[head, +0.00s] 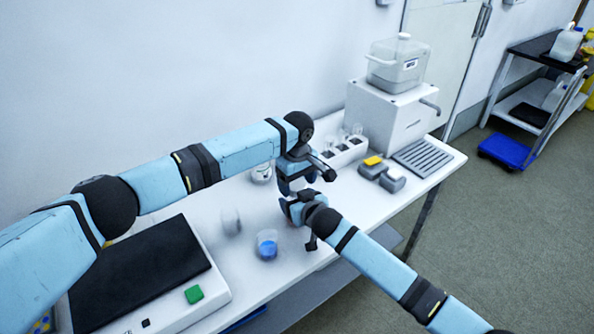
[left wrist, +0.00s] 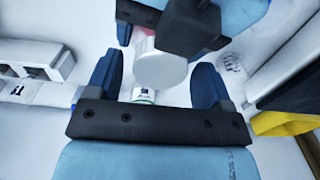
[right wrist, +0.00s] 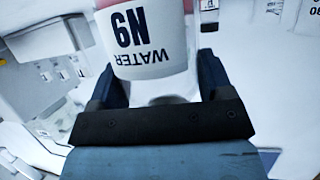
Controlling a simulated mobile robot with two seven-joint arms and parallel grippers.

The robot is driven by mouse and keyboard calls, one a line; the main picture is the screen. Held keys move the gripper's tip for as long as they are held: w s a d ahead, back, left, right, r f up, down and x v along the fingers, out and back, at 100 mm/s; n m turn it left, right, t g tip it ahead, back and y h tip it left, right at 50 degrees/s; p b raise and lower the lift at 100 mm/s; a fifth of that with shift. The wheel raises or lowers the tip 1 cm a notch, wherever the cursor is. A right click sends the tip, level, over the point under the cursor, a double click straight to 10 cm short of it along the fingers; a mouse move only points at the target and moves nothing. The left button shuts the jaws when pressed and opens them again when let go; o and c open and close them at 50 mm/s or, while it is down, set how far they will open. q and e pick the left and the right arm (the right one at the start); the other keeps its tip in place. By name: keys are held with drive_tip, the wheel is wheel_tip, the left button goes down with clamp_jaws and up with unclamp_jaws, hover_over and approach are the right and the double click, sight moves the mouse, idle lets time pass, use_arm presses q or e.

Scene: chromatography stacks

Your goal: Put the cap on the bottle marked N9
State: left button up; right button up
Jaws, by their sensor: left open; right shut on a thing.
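The bottle marked N9 (right wrist: 140,40) is white with a red band and the words WATER and N9. It appears upside down in the right wrist view. My right gripper (right wrist: 155,85) is shut on it. In the left wrist view a smooth white round piece (left wrist: 160,72), which looks like the cap, lies between the fingers of my left gripper (left wrist: 157,85). That gripper is open, with gaps at both sides. I cannot tell whether the white piece is seated on the bottle. In the head view my left gripper (head: 296,186) is just above my right gripper (head: 297,208), and they hide the bottle.
A beaker of blue liquid (head: 267,247) and a clear beaker (head: 231,222) stand near the grippers on the white table (head: 262,288). A labelled jar (head: 262,174) stands behind. A white rack (head: 346,152), grey blocks (head: 392,182) and a dispenser (head: 385,117) are to the right.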

use_arm(q)
drive_tip(key=shift+f, duration=0.5)
drive_tip(key=c, duration=0.9)
drive_tip(key=m, duration=0.3)
drive_tip(key=o, duration=1)
